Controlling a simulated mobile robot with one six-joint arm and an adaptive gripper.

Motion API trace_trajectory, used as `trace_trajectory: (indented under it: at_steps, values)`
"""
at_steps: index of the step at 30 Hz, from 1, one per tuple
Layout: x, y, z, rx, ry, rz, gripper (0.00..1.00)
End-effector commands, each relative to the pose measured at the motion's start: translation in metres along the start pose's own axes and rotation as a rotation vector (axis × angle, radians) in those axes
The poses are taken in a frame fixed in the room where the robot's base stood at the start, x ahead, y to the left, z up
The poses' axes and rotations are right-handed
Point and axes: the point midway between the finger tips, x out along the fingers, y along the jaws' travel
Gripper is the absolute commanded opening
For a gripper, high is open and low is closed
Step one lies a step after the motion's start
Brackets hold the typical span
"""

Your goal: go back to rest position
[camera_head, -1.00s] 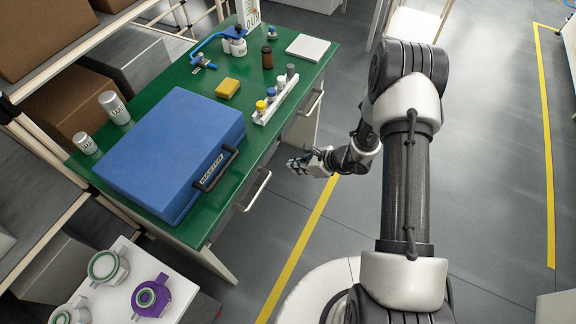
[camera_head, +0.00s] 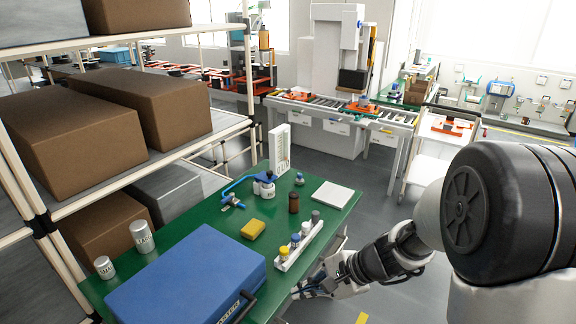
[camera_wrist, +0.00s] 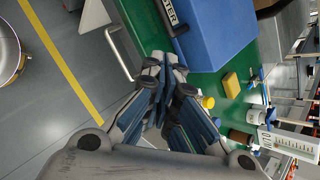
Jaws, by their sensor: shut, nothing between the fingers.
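My gripper (camera_wrist: 160,85) is shut and empty in the wrist view, with its fingertips together. In the head view my gripper (camera_head: 312,288) is just off the right edge of the green table (camera_head: 205,228), partly hidden by my wrist. A closed blue case (camera_head: 185,285) lies on the near part of the table; it also shows in the wrist view (camera_wrist: 220,30).
The table holds a yellow block (camera_head: 251,229), a white rack with small bottles (camera_head: 300,245), a brown bottle (camera_head: 294,203), a white plate (camera_head: 332,195) and two grey cans (camera_head: 142,236). A shelf with boxes (camera_head: 95,140) stands left. Open floor lies right.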

Motion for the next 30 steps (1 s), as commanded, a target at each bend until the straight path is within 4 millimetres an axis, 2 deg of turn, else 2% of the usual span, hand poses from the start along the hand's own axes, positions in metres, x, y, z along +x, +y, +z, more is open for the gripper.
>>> trace_trajectory:
  at_steps: [1, 6, 12, 16, 21, 25, 30]
  values:
    - [-0.019, 0.002, 0.021, -0.106, 0.016, 0.021, 0.0]
    - [-0.071, 0.028, 0.069, -0.431, 0.086, 0.122, 0.0]
    - [-0.128, 0.072, 0.101, -0.785, 0.218, 0.256, 0.0]
    - [-0.163, 0.102, 0.108, -0.988, 0.331, 0.349, 0.0]
    - [-0.198, 0.13, 0.107, -1.172, 0.469, 0.453, 0.0]
    - [-0.214, 0.141, 0.103, -1.242, 0.536, 0.502, 0.0]
    - [-0.219, 0.145, 0.102, -1.265, 0.559, 0.52, 0.0]
